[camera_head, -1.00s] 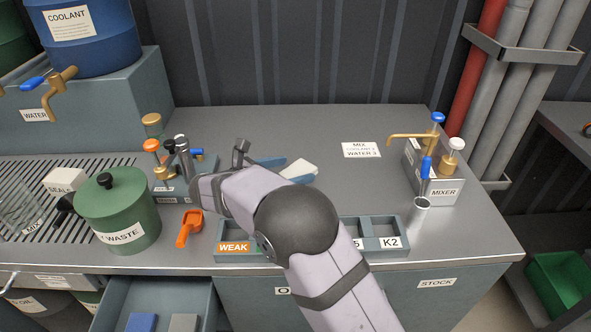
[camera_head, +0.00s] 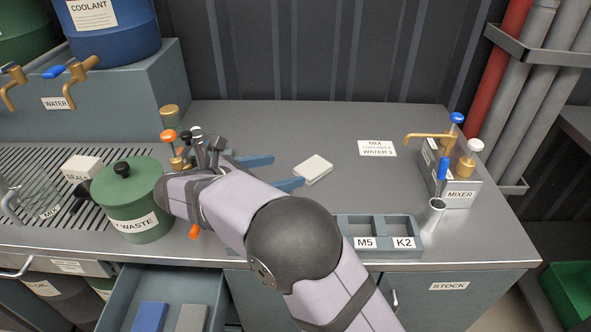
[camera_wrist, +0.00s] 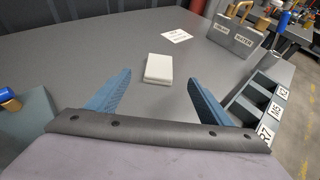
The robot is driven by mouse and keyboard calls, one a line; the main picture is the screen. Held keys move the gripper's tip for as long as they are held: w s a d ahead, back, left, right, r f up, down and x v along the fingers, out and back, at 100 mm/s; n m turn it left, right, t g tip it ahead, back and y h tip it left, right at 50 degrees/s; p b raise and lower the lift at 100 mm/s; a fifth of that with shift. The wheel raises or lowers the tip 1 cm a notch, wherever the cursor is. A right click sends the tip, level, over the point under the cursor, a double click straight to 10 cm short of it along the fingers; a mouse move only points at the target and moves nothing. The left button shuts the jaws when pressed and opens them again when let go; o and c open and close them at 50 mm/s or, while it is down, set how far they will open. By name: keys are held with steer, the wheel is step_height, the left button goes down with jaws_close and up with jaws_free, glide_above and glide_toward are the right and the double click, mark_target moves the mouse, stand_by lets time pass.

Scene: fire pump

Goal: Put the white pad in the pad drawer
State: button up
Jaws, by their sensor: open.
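The white pad (camera_head: 314,169) lies flat on the grey bench, right of my gripper. It also shows in the wrist view (camera_wrist: 159,68), ahead of and between my two fingers. My gripper (camera_head: 285,172) has its blue fingers spread open and empty, pointing toward the pad, in the wrist view too (camera_wrist: 157,88). The pad appears just beyond the fingertips, with no contact that I can make out. An open drawer (camera_head: 125,292) below the bench front holds a blue pad (camera_head: 150,317) and a grey pad (camera_head: 191,319). No drawer label is readable.
A green waste pot (camera_head: 130,195) stands left of my gripper, near several knobbed tools. A compartment tray (camera_head: 375,250) sits at the bench's front edge, partly behind my arm. A mixer (camera_head: 452,175) stands at right. The bench behind the pad is clear.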

steer(key=b, duration=0.1)
glide_toward(320, 162)
steer(key=shift+w+d+f, duration=0.1)
steer(key=shift+w+f, duration=0.1)
steer(key=shift+w, duration=0.05)
steer(key=shift+x, duration=3.6)
steer(key=shift+s, duration=0.1)
steer(key=c, duration=1.2)
steer(key=shift+r, duration=0.1)
step_height(320, 162, up, 25)
steer(key=p, duration=1.6)
steer(key=shift+r, duration=0.2)
